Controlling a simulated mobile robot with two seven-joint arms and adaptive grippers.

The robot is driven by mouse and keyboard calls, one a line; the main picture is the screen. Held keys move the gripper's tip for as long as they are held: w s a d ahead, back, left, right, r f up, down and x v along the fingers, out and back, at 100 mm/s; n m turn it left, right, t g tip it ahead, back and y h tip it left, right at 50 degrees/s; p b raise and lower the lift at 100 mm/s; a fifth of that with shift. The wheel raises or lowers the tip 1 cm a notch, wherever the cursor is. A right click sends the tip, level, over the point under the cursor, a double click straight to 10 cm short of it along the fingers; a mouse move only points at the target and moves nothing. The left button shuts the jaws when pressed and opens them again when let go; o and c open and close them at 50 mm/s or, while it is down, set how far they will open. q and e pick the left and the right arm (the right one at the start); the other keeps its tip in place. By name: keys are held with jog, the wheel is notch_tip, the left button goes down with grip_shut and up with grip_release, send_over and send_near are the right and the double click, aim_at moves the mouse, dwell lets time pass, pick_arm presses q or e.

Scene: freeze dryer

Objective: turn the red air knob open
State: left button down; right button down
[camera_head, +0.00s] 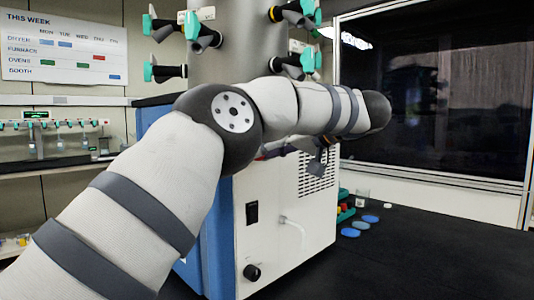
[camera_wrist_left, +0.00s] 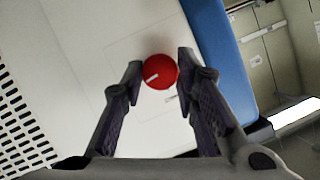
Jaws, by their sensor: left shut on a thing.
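The red air knob (camera_wrist_left: 161,70) is a round red disc with a white pointer line, on the pale front panel (camera_wrist_left: 85,45) of the freeze dryer in the left wrist view. The line slants to the lower left in that view. My left gripper (camera_wrist_left: 160,82) has one finger on each side of the knob and is shut on it at the fingertips. In the head view my left arm reaches across the dryer (camera_head: 290,225), and the knob is hidden there. My right gripper is not in view.
Teal-handled valves (camera_head: 200,32) ring the steel drum (camera_head: 238,45) above my arm. The front panel carries a hose fitting (camera_head: 293,222) and a black knob (camera_head: 252,272). Blue discs (camera_head: 350,232) lie on the black bench (camera_head: 425,245), whose right part is clear.

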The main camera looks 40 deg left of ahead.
pick_arm(q)
jog(key=shift+w+f+m+g, duration=0.1)
jog(key=shift+m+g, duration=0.3)
jog(key=shift+m, duration=0.2)
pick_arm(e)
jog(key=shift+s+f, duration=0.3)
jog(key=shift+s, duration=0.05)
pick_arm(q)
jog(key=c, duration=1.2)
grip_release()
jog(key=shift+c, duration=0.2)
